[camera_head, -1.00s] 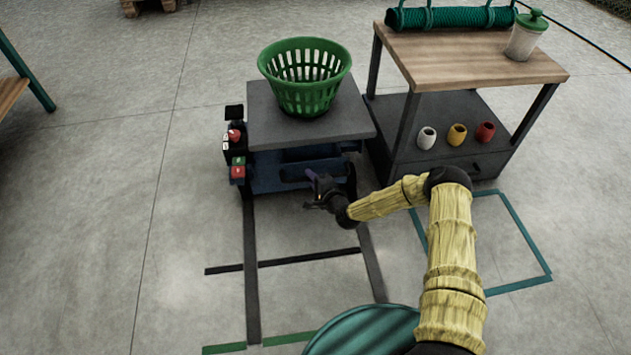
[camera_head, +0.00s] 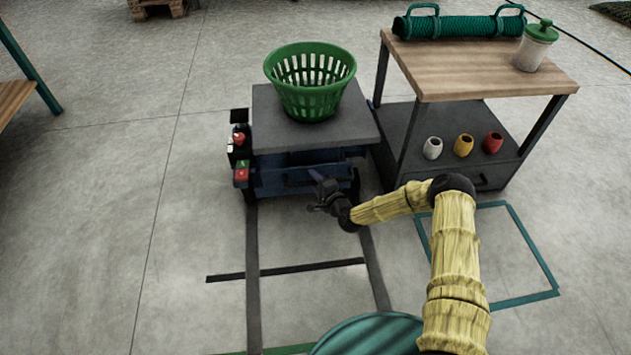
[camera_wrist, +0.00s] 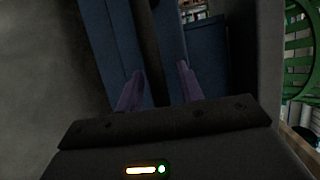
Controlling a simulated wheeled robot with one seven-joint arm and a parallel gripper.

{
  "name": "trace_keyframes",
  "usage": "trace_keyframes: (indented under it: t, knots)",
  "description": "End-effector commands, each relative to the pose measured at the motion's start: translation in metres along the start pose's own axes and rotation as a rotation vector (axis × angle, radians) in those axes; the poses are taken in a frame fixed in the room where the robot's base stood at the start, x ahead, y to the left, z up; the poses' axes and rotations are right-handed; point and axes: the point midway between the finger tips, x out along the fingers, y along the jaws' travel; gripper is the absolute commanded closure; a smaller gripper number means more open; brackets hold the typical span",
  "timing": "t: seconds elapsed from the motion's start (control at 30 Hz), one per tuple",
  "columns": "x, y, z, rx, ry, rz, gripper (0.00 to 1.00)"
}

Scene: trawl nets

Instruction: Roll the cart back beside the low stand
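The blue cart (camera_head: 270,178) with a grey top stands at the far end of two dark floor strips, close to the left side of the stand (camera_head: 480,83), which has a wooden top. A dark bar handle (camera_head: 298,181) runs across the cart's near side. My gripper (camera_head: 318,180) is at the right part of that side, close to the handle. In the wrist view, its two purple fingers (camera_wrist: 158,85) are apart, with a dark bar (camera_wrist: 148,45) seen between them and a gap beside it. I cannot tell whether they touch it.
A green basket (camera_head: 310,103) sits on the cart. The stand holds a green roll (camera_head: 460,26) and a lidded jar (camera_head: 535,50), with white, yellow and red cups on its lower shelf (camera_head: 400,122). A teal floor outline (camera_head: 530,298) lies empty before the stand. Floor left of the cart is clear.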

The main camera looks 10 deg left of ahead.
Motion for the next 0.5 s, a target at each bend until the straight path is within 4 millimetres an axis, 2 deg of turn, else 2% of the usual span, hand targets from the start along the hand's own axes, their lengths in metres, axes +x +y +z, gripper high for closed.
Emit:
trace_keyframes:
  t: [0.13,0.27,0.5]
  knots:
    - [-0.005,-0.001,0.000,0.001,0.000,0.001,0.62]
    - [-0.019,-0.003,0.000,0.002,-0.001,0.003,0.62]
    - [-0.065,-0.005,0.000,0.004,0.001,0.003,0.62]
